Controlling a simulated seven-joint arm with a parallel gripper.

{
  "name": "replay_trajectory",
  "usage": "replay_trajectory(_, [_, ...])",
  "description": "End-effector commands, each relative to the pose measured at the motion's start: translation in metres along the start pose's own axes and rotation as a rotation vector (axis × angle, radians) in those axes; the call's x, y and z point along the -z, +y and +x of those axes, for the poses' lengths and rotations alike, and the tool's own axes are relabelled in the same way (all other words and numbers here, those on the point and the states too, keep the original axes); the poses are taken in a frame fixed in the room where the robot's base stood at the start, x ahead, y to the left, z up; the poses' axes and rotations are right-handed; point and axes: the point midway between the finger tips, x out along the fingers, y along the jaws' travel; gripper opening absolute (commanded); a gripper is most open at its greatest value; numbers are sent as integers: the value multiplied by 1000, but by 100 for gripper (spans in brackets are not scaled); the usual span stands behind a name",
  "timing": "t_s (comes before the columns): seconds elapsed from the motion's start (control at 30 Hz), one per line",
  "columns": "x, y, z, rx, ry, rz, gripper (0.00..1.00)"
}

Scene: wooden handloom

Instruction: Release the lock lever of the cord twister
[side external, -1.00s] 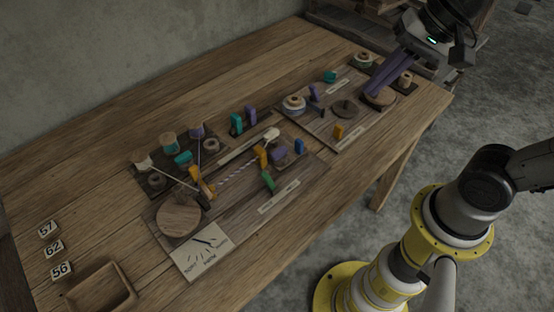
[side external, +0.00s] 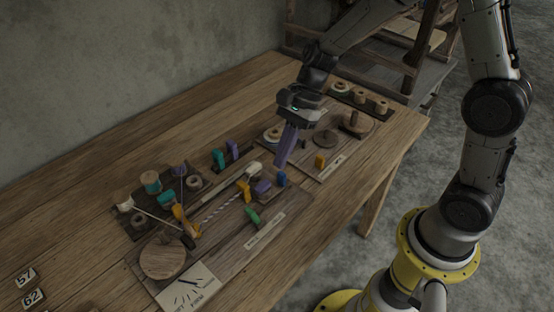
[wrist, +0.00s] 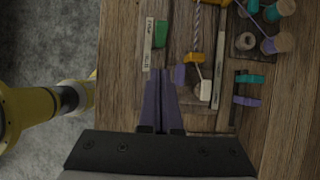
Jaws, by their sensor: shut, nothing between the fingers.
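The cord twister board (side external: 222,253) carries a striped twisted cord (side external: 220,210) between orange pieces. Near the cord's right end are an orange lever (side external: 243,189), a purple block (side external: 262,188), a blue peg (side external: 282,179) and a green lever (side external: 252,215). I cannot tell which is the lock lever. My gripper (side external: 280,164), with long purple fingers, is shut and empty above the board's right end. In the wrist view its fingertips (wrist: 158,71) are together, left of the purple block (wrist: 180,74) and below the green lever (wrist: 160,33) in the picture. The blue peg is not distinguishable there.
A second board (side external: 333,160) with a wooden disc and an orange peg (side external: 320,160) lies to the right. Teal and purple upright pieces (side external: 232,149) stand behind the twister. Spools (side external: 151,182) stand at the left. The front table edge is clear.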

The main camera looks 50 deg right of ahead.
Motion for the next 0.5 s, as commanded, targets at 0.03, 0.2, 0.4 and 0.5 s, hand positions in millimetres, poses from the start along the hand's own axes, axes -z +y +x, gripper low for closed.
replay_trajectory(0.03, [0, 2, 11, -8, -1, 2, 0])
replay_trajectory(0.2, [0, 2, 45, -7, 0, 1, 0])
replay_trajectory(0.4, [-2, 1, 81, -5, 2, -3, 0])
replay_trajectory(0.5, [-14, 1, 90, -4, 1, -5, 0])
